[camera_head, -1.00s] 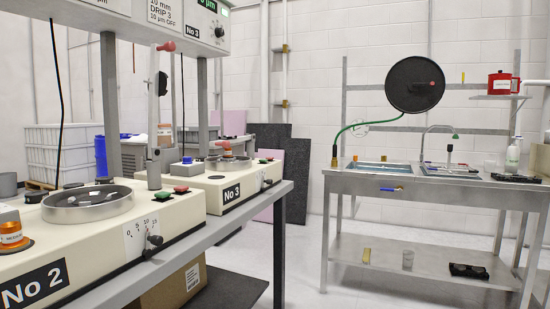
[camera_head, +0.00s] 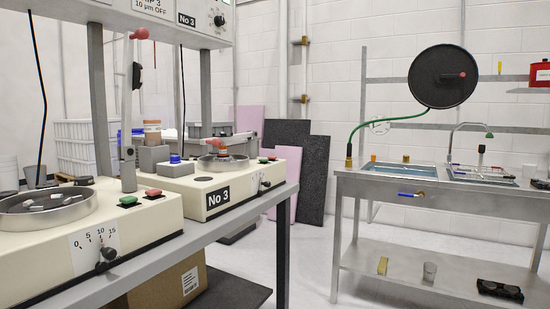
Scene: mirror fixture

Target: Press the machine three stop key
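Machine three (camera_head: 232,182) is a cream polishing machine at the middle left, marked with a black "No 3" label (camera_head: 218,197). On its right end sit two small keys side by side, a green key (camera_head: 263,160) and a red key (camera_head: 272,158). They are small in the picture, and no lettering can be read on them. A dark control knob (camera_head: 266,184) is on its front face below the keys. Neither of my grippers is in view.
The nearer machine (camera_head: 150,222) also has a green key (camera_head: 130,201) and a red key (camera_head: 153,193). Both machines stand on a grey bench (camera_head: 195,250), with a cardboard box (camera_head: 165,285) below. A steel sink unit (camera_head: 440,205) stands right. The floor between is clear.

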